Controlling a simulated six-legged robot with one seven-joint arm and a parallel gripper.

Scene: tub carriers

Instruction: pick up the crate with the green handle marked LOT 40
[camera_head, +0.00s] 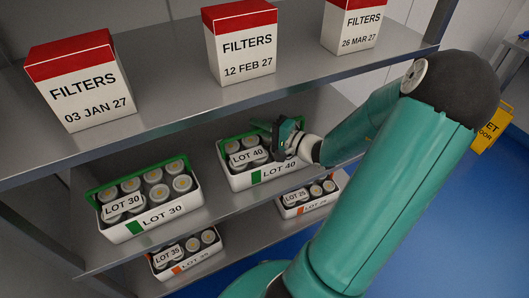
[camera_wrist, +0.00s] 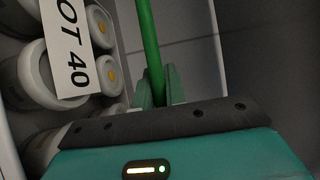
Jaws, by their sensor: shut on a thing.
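The LOT 40 crate (camera_head: 237,181) is a white tub with a green handle and several white canisters inside. It stands on the middle shelf, right of the LOT 30 crate. My gripper (camera_head: 280,138) is at its handle, partly hidden by my wrist in the head view. In the wrist view the fingers of my gripper (camera_wrist: 158,88) are shut on the green handle (camera_wrist: 148,40). The LOT 40 label (camera_wrist: 74,45) and several canisters (camera_wrist: 38,78) show left of the fingers.
The LOT 30 crate (camera_head: 118,234), also green-handled, stands to the left. LOT 35 (camera_head: 163,272) and LOT 25 (camera_head: 287,212) crates sit on the lower shelf. FILTERS boxes (camera_head: 240,55) stand on the upper shelf (camera_head: 170,98), whose edge is close above my gripper.

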